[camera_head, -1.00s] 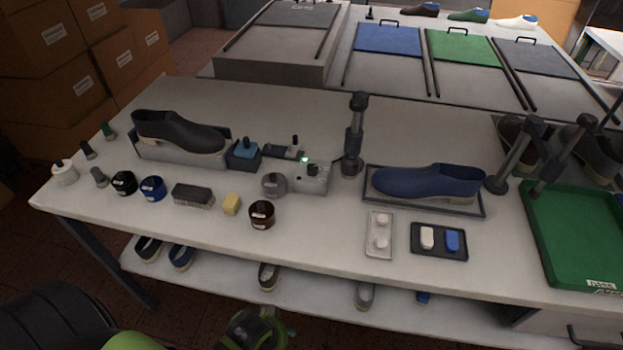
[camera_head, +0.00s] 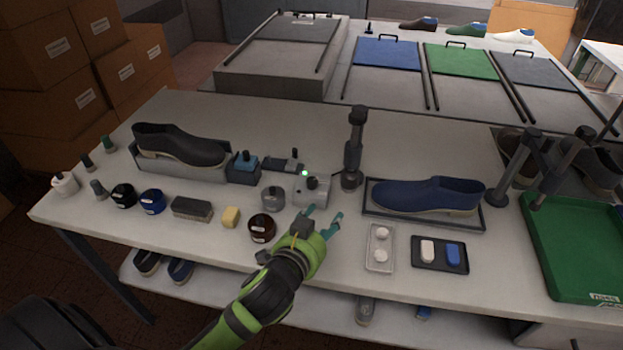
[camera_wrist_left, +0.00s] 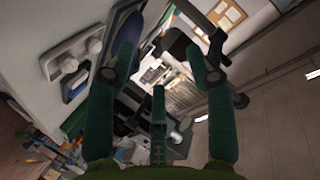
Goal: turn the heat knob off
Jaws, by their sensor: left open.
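A small light-grey control box (camera_head: 309,196) sits near the middle of the bench, with a dark knob (camera_head: 313,183) on top and a lit green light (camera_head: 304,173) at its back left. The knob's exact setting is too small to read. My left gripper (camera_head: 323,216) is open and empty, in front of the box, its teal fingers spread and apart from the knob. In the left wrist view, its fingers (camera_wrist_left: 165,60) are apart with nothing between them; I cannot make out the knob there. My right gripper is not in view.
A dark upright post (camera_head: 353,150) stands just right of the box. A grey round container (camera_head: 273,197) and a brown jar (camera_head: 262,228) are close on the left. A blue shoe (camera_head: 428,195) and a white tray (camera_head: 380,262) are to the right.

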